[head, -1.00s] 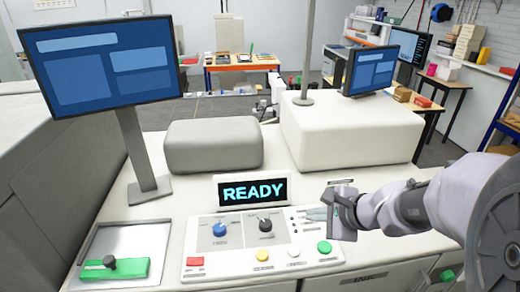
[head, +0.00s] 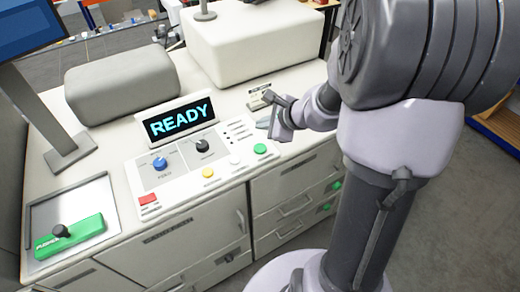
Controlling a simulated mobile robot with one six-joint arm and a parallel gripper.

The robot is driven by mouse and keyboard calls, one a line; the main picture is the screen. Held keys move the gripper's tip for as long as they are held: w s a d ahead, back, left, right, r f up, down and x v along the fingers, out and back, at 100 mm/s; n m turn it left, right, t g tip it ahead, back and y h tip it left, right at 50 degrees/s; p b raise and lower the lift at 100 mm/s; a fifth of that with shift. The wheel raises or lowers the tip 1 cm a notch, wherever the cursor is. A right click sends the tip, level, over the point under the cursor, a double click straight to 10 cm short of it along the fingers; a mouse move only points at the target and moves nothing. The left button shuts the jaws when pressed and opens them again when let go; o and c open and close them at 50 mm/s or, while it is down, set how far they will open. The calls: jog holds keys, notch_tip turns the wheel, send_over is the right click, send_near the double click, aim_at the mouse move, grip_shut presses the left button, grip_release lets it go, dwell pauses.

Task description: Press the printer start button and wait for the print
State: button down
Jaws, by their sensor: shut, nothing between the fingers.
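The printer's control panel (head: 188,168) lies on the white machine top. Its display (head: 179,121) stands behind it and reads READY. A round green button (head: 260,149) sits at the panel's right end, beside a white button (head: 235,159) and a yellow button (head: 208,172). A red switch (head: 149,200) is at the left end. Which one is the start button is not readable. My gripper (head: 264,122) is shut and empty, just behind the green button near the panel's right edge, apart from the button in the picture.
A blue knob (head: 160,164) and a dark knob (head: 202,146) sit mid-panel. A tray (head: 97,197) with a green block (head: 69,236) lies left. A grey padded box (head: 122,85) and a white housing (head: 250,45) stand behind. Cabinet doors and drawers fill the front.

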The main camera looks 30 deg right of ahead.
jog(key=b, duration=0.4)
send_over(262, 149)
notch_tip(262, 149, down, 6)
jog(key=shift+r, duration=0.1)
jog(key=shift+f+b, duration=0.35)
jog(key=shift+b, duration=0.2)
dwell(1.1)
jog(key=shift+f+b, duration=0.4)
jog(key=shift+b, duration=0.2)
jog(key=shift+f+b, duration=0.35)
jog(key=shift+b, duration=0.1)
dwell(0.6)
jog(key=shift+r+p, duration=0.6)
jog(key=shift+r, duration=0.2)
